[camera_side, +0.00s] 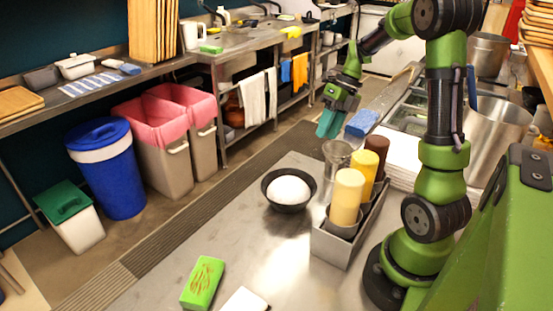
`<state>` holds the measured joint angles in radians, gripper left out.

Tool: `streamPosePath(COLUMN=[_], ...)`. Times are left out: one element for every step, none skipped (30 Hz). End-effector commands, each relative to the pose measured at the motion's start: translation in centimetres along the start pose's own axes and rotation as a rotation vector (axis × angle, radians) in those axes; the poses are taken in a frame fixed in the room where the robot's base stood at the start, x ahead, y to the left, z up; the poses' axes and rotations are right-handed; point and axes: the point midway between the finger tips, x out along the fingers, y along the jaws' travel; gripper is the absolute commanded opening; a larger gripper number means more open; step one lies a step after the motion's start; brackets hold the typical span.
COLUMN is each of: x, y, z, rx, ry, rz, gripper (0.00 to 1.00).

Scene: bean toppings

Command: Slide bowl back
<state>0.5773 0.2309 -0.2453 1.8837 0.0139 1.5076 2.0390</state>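A dark bowl (270,202) filled with a rounded white heap (289,188) stands upright on the steel counter (220,235) in the middle of the view. My gripper (328,124), with teal fingers pointing down, hangs in the air above and behind the bowl, to its right in the picture. It does not touch the bowl. The fingers overlap from this angle, so the gap between them cannot be seen, and nothing is seen hanging from them.
A metal holder (327,247) with yellow and brown-topped bottles stands right of the bowl. A metal cup (337,158) and a blue sponge (361,123) are behind it. A green packet (203,283) lies at the front. The counter left of the bowl is clear.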

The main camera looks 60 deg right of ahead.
Motion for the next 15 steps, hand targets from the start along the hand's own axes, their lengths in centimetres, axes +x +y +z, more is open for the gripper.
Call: streamPosePath(x=[0.0,0.0,0.0,0.0,0.0,0.0,0.0,0.0,0.0,0.1,0.1,0.3,0.5,0.7,1.1], y=[0.0,0.0,0.0,0.0,0.0,0.0,0.0,0.0,0.0,0.0,0.0,0.0,0.1,0.1,0.0], z=[0.0,0.0,0.0,0.0,0.0,0.0,0.0,0.0,0.0,0.0,0.0,0.0,0.0,0.0,-0.1], rx=[0.008,0.011,0.011,0.011,0.010,0.010,0.009,0.009,0.008,0.008,0.008,0.007,0.007,0.007,0.006], ry=[0.000,0.000,0.000,0.000,0.000,0.000,0.000,0.000,0.000,0.000,0.001,0.001,0.002,0.003,0.004], rz=[0.000,0.000,0.000,0.000,0.000,0.000,0.000,0.000,-0.001,-0.001,0.000,0.000,0.000,0.001,0.000], gripper=[0.34,0.34,0.34,0.34,0.34,0.34,0.34,0.34,0.34,0.34,0.34,0.34,0.34,0.34,0.34])
